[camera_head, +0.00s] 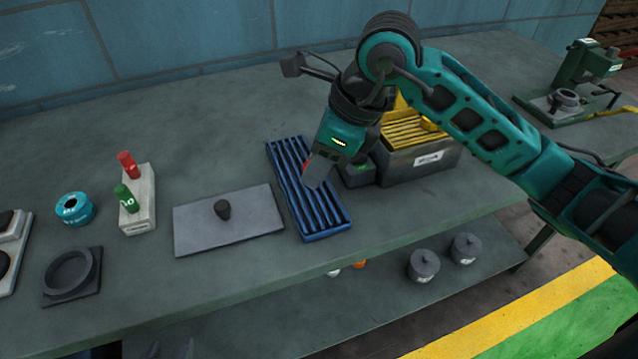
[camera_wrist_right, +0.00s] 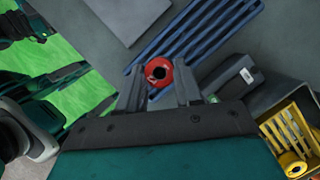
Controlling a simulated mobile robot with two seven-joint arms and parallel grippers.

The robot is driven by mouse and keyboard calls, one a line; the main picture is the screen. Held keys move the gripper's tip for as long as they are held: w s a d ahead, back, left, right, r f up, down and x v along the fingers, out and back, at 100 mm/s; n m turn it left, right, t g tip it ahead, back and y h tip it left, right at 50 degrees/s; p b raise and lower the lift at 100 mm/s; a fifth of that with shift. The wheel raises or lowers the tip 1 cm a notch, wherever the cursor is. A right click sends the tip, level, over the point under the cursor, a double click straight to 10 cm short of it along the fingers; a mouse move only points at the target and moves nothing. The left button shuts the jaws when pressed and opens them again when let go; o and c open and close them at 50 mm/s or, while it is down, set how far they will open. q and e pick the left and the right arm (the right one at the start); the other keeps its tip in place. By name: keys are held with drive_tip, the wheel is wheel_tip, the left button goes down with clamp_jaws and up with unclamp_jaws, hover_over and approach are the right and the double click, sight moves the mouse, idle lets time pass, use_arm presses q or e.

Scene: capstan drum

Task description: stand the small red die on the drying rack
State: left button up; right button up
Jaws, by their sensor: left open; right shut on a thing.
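The small red die (camera_wrist_right: 159,62) is a round red piece with a dark centre hole, between the fingertips of my right gripper (camera_wrist_right: 159,84) in the wrist view. In the head view only a sliver of red (camera_head: 306,164) shows beside the fingers of that gripper (camera_head: 316,172), which point down over the drying rack. The gripper is shut on the die. The drying rack (camera_head: 328,222) is a blue slatted tray on the bench, also in the wrist view (camera_wrist_right: 213,33). Whether the die touches the slats cannot be told. I see no left gripper.
A grey plate (camera_head: 250,236) with a dark knob lies left of the rack. A grey bin with yellow slats (camera_head: 415,160) and a small dark box (camera_head: 357,176) stand close on its right. A pale block (camera_head: 140,205) holds red and green plugs further left.

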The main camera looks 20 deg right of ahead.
sight(319, 200)
wheel_tip(319, 200, down, 5)
drive_tip(key=shift+r, duration=0.1)
idle(0.3)
drive_tip(key=shift+f+b, duration=0.2)
drive_tip(key=shift+b, duration=0.1)
drive_tip(key=o, duration=0.7)
drive_tip(key=shift+f, duration=0.1)
drive_tip(key=shift+c, duration=0.2)
drive_tip(key=o, duration=0.4)
drive_tip(key=shift+o, duration=0.2)
